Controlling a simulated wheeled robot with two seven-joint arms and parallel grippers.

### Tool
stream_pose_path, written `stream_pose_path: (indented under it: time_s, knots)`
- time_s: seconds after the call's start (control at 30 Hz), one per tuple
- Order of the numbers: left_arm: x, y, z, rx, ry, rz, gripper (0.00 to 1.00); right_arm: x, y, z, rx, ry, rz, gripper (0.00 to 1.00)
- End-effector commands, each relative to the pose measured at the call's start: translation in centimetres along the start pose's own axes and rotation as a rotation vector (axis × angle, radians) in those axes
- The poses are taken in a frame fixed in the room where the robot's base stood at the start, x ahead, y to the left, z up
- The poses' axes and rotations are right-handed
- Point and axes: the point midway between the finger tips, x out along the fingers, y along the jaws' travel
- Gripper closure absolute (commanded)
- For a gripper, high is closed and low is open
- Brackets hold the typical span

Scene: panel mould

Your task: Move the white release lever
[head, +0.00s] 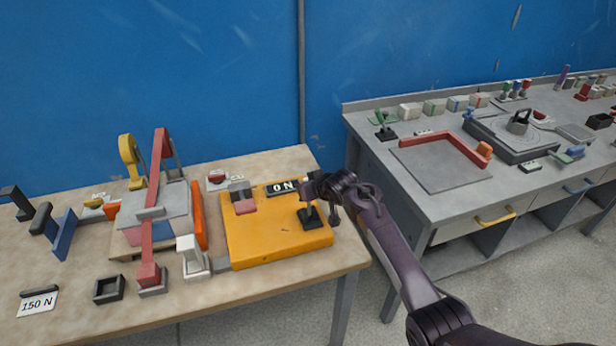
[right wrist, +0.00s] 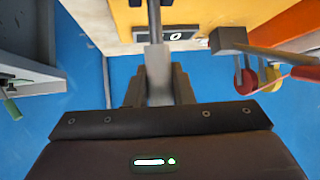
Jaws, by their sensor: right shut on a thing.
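My right gripper (head: 318,190) reaches in from the right over the right side of the yellow panel (head: 262,238). It is shut on the white release lever, which looks pale grey between the fingers in the right wrist view (right wrist: 156,55). The lever stands on a black base (head: 312,219) on the panel; my gripper hides most of its upper part in the head view. A black display (head: 284,187) behind it reads 0 N. The right gripper also shows in the right wrist view (right wrist: 158,80). My left gripper is not in view.
A clamp stack with a red arm (head: 160,195) and a yellow hook (head: 130,158) stands left of the panel. A white post (head: 190,256) is between them. A 150 N card (head: 37,303) lies front left. A grey bench (head: 415,205) stands to the right, across a gap.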

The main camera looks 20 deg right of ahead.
Motion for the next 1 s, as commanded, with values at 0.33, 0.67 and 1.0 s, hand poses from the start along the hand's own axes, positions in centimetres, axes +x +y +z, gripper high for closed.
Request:
stream_pose_path:
  time_s: [0.33, 0.67, 1.0]
  knots:
    - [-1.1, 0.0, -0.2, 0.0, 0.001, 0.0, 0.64, 1.0, 0.2, -0.3, 0.032, -0.164, -0.014, 1.0]
    - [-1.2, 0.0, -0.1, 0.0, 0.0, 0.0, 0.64, 1.3, 0.3, -0.2, 0.039, -0.204, -0.017, 1.0]
    - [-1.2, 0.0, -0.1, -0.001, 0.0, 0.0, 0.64, 1.3, 0.3, -0.2, 0.039, -0.203, -0.016, 0.72]
